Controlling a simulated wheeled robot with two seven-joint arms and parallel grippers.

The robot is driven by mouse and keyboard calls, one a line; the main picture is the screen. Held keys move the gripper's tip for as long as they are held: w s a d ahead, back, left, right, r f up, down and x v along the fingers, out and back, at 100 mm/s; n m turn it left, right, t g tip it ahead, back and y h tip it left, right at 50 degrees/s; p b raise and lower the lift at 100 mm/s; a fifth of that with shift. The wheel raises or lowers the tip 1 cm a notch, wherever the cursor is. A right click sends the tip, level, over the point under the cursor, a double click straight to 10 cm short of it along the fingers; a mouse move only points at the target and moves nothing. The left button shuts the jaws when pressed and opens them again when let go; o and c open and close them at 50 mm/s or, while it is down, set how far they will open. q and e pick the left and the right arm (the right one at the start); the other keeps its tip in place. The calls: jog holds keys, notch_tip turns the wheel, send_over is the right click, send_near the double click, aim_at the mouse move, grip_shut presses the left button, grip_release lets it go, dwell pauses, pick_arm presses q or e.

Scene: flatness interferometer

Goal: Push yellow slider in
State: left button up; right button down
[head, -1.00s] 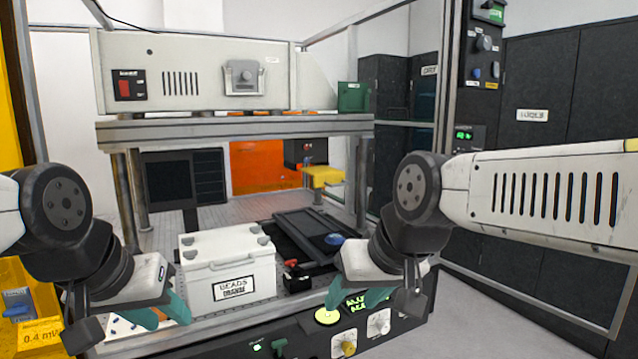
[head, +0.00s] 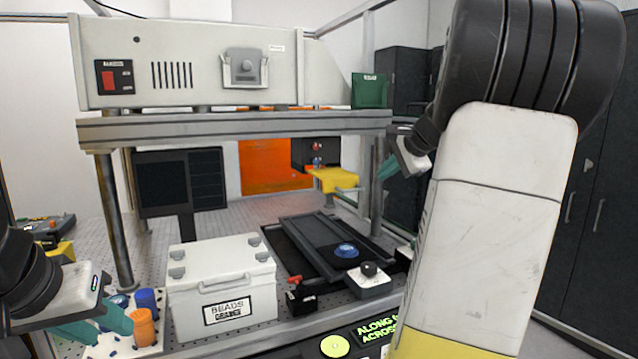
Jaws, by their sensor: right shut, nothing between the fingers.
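The yellow slider (head: 333,181) is a flat yellow block on a pale arm, under the bridge, left of the right rear post. A dark box with red and blue knobs stands just behind it. My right gripper (head: 388,170) has teal fingers, shut and empty. In the picture it is right of the slider, by the post, with a visible gap between them. My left gripper (head: 96,326) is at the lower left, its teal fingers apart, near the blue and orange cylinders. Nothing shows between its fingers.
A white beads box (head: 222,285) stands at the front. A black tray (head: 330,246) with a blue knob lies behind it to the right. A steel bridge (head: 230,128) on posts spans above. My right forearm hides much of the right side.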

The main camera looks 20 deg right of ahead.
jog(key=w+r+x, duration=0.1)
jog(key=x, duration=1.2)
jog(key=shift+w+a, duration=0.15)
jog(key=shift+w, duration=0.1)
jog(key=shift+r, duration=0.1)
